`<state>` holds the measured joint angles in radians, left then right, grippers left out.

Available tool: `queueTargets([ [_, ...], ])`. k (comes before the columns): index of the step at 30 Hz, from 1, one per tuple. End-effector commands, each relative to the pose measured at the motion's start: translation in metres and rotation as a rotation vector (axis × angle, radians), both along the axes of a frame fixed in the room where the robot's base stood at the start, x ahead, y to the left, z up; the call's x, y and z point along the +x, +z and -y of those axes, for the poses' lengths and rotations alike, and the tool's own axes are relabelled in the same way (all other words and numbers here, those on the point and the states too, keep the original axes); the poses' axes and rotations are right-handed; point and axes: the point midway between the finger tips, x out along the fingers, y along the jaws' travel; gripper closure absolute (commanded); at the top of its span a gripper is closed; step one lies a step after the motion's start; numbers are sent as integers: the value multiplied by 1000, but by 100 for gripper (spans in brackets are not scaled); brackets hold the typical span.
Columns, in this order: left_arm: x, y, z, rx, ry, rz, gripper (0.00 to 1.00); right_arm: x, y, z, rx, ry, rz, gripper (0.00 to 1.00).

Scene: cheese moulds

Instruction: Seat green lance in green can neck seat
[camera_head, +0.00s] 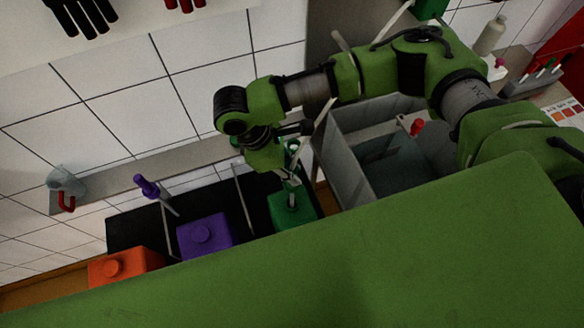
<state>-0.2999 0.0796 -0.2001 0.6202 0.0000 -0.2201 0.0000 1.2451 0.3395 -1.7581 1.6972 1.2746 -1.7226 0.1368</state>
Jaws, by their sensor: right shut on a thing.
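The green can (290,209) stands at the right end of a row of cans on a black surface. My right gripper (289,176) is just above it, pointing down, and is shut on the green lance (292,147). The green upper part of the lance shows beside the gripper. Its lower end and the can's neck seat are largely hidden by the gripper, so I cannot tell whether the lance touches the seat. My left gripper is not in view.
A purple can (205,235) and an orange can (120,266) stand left of the green can. A purple lance (147,187) leans behind them. A grey bin (352,160) is close on the right, with a red-ended thing (416,127) at it. The tiled wall is behind.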

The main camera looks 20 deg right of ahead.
Motion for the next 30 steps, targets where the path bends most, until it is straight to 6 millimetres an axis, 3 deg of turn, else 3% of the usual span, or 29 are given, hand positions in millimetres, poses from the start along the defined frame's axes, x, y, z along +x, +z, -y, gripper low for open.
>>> queueTargets([
  [30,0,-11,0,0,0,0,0,0,-26,0,0,1,0,100],
])
